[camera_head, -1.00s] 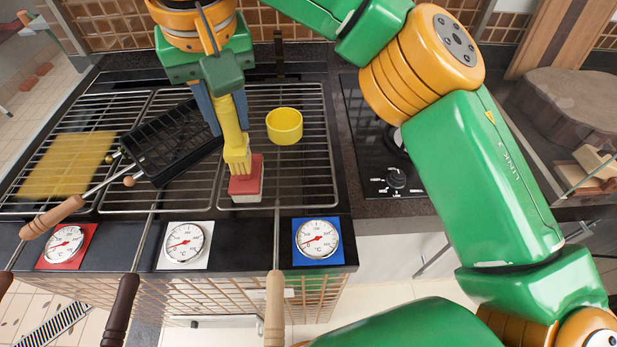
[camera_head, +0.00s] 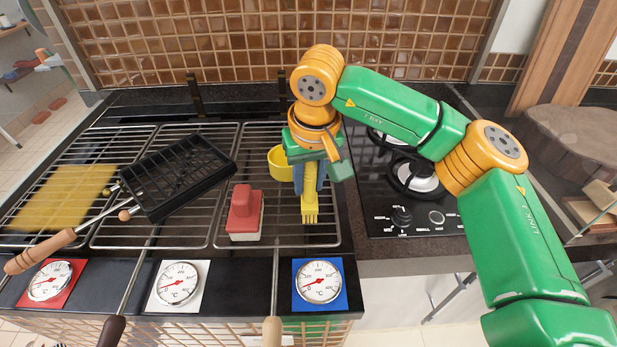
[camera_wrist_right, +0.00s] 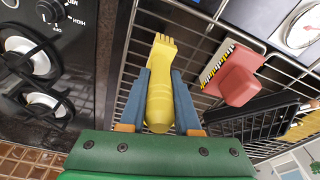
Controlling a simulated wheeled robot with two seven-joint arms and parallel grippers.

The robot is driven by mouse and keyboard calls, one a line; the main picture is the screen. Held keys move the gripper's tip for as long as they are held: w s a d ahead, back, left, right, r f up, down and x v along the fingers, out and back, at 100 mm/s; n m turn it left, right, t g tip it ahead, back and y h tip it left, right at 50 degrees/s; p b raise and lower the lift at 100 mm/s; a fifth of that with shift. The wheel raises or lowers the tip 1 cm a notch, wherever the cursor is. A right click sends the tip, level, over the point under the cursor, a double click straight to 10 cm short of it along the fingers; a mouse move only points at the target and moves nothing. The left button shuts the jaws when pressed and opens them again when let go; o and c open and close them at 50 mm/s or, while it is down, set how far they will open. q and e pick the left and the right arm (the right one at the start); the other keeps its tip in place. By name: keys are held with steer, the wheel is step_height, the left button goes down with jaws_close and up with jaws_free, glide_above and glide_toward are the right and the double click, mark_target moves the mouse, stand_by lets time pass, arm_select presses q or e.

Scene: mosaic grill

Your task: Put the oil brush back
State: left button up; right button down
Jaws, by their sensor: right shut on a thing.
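The oil brush (camera_head: 310,207) is yellow with a toothed end. My right gripper (camera_head: 310,180) is shut on it above the right part of the grill, and its bristle end points toward the grill's front. In the right wrist view the brush (camera_wrist_right: 160,90) lies between the two blue fingers (camera_wrist_right: 160,105). A yellow cup (camera_head: 279,164) stands on the grill just left of and behind my right gripper, which partly hides it. My left gripper is not in view.
A red-handled scrub brush (camera_head: 244,212) sits on the grill rack (camera_head: 200,230) left of the oil brush. A black grill basket (camera_head: 180,178) with a wooden handle lies further left, beside a yellow patch (camera_head: 62,196). A black stove (camera_head: 420,215) is at right.

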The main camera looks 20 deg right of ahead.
mark_target(312, 207)
steer(key=shift+f, duration=0.3)
steer(key=c, duration=0.6)
jaws_free()
steer(key=shift+r, duration=0.35)
steer(key=r, duration=0.3)
steer(key=s+r, duration=0.1)
steer(key=r, duration=0.3)
steer(key=s+r, duration=0.1)
steer(key=r, duration=0.3)
steer(key=shift+r, duration=0.25)
